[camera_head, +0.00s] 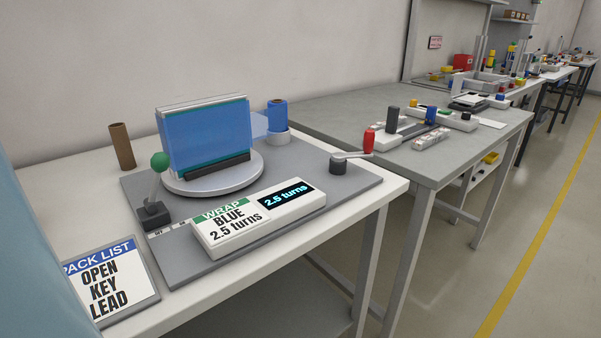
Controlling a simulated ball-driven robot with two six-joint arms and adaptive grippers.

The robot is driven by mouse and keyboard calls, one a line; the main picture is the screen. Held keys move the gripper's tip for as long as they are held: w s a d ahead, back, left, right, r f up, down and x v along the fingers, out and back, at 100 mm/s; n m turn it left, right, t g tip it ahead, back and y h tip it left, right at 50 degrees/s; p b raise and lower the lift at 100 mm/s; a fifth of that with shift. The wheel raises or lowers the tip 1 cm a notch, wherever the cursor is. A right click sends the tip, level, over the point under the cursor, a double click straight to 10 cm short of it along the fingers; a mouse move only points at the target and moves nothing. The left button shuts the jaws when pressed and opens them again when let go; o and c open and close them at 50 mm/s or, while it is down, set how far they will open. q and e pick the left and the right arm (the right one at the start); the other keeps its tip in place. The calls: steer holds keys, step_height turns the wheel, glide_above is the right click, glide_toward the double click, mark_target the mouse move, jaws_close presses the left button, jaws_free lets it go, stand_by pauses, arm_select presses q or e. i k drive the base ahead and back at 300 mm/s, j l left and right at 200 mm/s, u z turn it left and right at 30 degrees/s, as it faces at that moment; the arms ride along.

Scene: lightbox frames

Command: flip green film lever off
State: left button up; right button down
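The green film lever (158,174) stands on a dark square base at the left of a grey base plate (200,257). It has a green ball on a pale stem, which leans slightly to the right. Small labels lie beside its base; one seems to read OFF, too small to be sure. A blue-wrapped panel (207,138) stands on a round grey turntable (211,183) right of the lever. A blue film roll (277,116) stands behind it, with a strip of film reaching to the panel. Neither gripper is in view.
A display box (258,220) reads "WRAP BLUE 2.5 turns" and "2.5 turns". A crank with a red handle (368,142) is at the plate's right. A cardboard tube (122,146) stands behind the lever. A pack list sign (112,280) lies front left. More benches extend right.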

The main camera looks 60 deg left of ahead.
mark_target(160, 162)
steer(key=k+u, duration=0.1)
steer(key=u, duration=1.55)
